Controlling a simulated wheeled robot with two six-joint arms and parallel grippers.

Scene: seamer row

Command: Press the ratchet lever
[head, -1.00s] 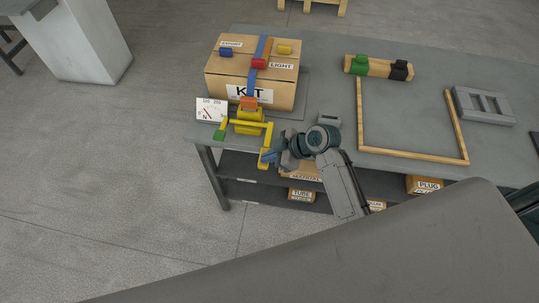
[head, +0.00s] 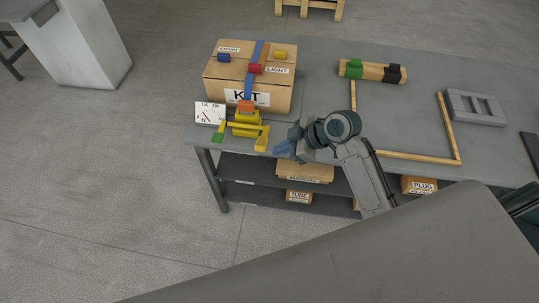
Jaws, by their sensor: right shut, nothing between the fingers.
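The yellow ratchet (head: 246,119) sits at the front left of the table, on the blue strap in front of the carton. Its lever has a yellow crossbar with a green tab (head: 218,137) at its left end and a yellow tab (head: 263,140) at its right end. My right gripper (head: 281,148) is shut and empty, just right of the yellow tab and pointing left towards it, with a small gap between. A white dial gauge (head: 209,114) stands left of the ratchet; its needle is too small to read. My left gripper is out of view.
A wooden frame (head: 449,130), a bar with green and black clamps (head: 368,72) and a grey slotted block (head: 474,107) lie right on the table (head: 315,75). Boxes sit on the shelf below.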

